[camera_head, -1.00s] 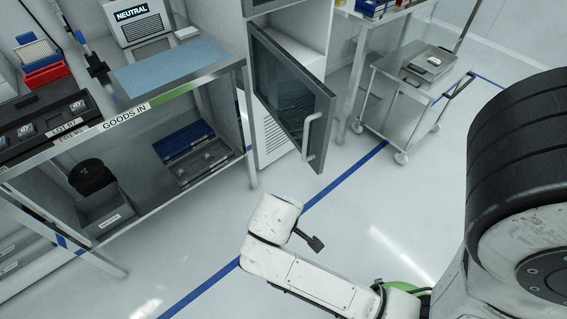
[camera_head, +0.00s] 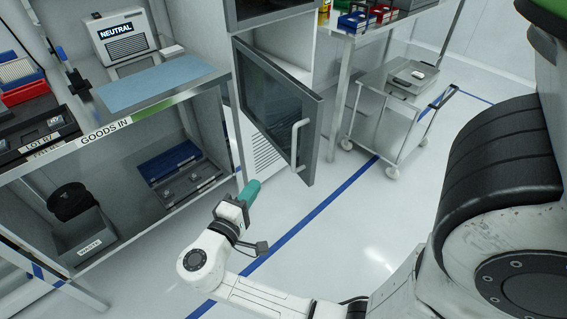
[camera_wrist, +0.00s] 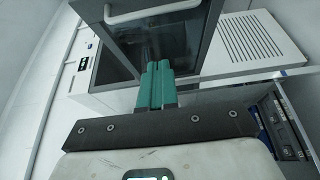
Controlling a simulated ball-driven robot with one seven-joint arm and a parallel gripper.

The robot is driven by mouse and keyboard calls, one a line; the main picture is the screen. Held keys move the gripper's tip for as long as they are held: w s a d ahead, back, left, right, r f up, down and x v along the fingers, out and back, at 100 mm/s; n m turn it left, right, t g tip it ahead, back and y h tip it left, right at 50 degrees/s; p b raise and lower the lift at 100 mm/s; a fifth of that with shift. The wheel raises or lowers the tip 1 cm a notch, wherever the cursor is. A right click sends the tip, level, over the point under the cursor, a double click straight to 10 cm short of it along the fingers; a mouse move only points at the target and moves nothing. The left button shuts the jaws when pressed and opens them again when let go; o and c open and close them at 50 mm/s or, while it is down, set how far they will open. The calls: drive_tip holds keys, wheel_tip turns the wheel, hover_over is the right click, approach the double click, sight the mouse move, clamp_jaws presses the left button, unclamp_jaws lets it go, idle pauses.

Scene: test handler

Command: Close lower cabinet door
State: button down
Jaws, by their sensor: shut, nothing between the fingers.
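The lower cabinet door (camera_head: 272,108) stands open, swung out from the white cabinet. It has a dark glass pane, a grey frame and a white handle (camera_head: 296,143) near its free edge. In the wrist view the door (camera_wrist: 158,45) fills the top middle, with its handle (camera_wrist: 150,12) at the top edge. My gripper (camera_head: 252,188) has green fingers, shut and empty. It is in front of and below the door, left of the handle. The green fingers also show in the wrist view (camera_wrist: 156,72), pointing toward the door. I cannot tell whether they touch it.
The goods-in bench (camera_head: 160,114) stands close on the left, with a waste bin (camera_head: 85,238) and a blue case (camera_head: 170,160) on its lower shelf. A metal trolley (camera_head: 394,115) stands to the right. The floor between is clear.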

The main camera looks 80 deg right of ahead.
drive_tip(key=s+d+p, duration=0.1)
drive_tip(key=s+d, duration=0.3)
drive_tip(key=d, duration=0.8)
drive_tip(key=shift+s, duration=0.4)
